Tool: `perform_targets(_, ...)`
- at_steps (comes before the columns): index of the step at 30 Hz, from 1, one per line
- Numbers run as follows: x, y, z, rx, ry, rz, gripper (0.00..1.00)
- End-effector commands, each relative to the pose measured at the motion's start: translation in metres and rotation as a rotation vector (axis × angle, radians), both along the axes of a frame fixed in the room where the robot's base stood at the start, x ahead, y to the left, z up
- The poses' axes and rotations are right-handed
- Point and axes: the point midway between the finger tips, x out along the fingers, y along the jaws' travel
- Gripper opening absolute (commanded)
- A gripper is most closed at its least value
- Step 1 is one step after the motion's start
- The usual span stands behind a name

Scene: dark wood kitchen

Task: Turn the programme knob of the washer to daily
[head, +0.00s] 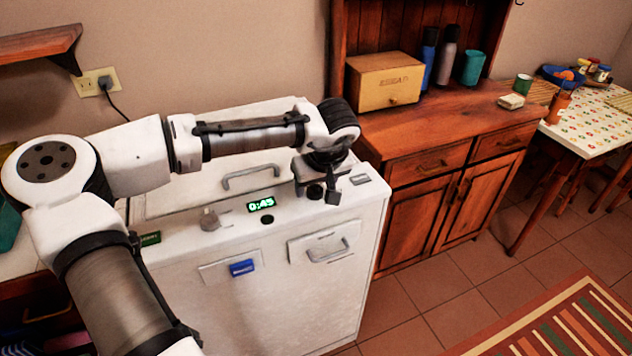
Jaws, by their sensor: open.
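The white washer (345,290) stands in the middle, with a lit green display (261,204) reading 0:45 on its sloping panel. A dark round knob (315,191) sits at the panel's right part. A pale knob (209,220) sits left of the display, and a small dark button (267,220) sits just below it. I cannot read which programme is set, or which knob is labelled for it. My gripper (318,193) points down over the panel's right part, open, with its fingers close to either side of the dark knob. Whether they touch it I cannot tell.
A wooden cabinet (460,135) with a box (384,82) and bottles stands at right.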

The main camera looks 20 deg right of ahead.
Motion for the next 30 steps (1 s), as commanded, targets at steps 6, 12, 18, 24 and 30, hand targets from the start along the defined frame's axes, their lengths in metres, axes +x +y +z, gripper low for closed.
perform_targets(6,0.0004,-0.0002,-0.0008,-0.001,0.000,0.000,0.55)
perform_targets(12,0.0003,-0.0001,-0.0006,-0.001,0.000,0.000,0.34)
perform_targets(18,0.0002,0.0000,-0.0006,0.000,0.000,0.000,0.12)
perform_targets(24,0.0000,0.0004,-0.0006,-0.001,0.002,-0.017,0.12)
perform_targets(30,-0.0001,0.0010,-0.0009,-0.004,0.004,-0.092,0.12)
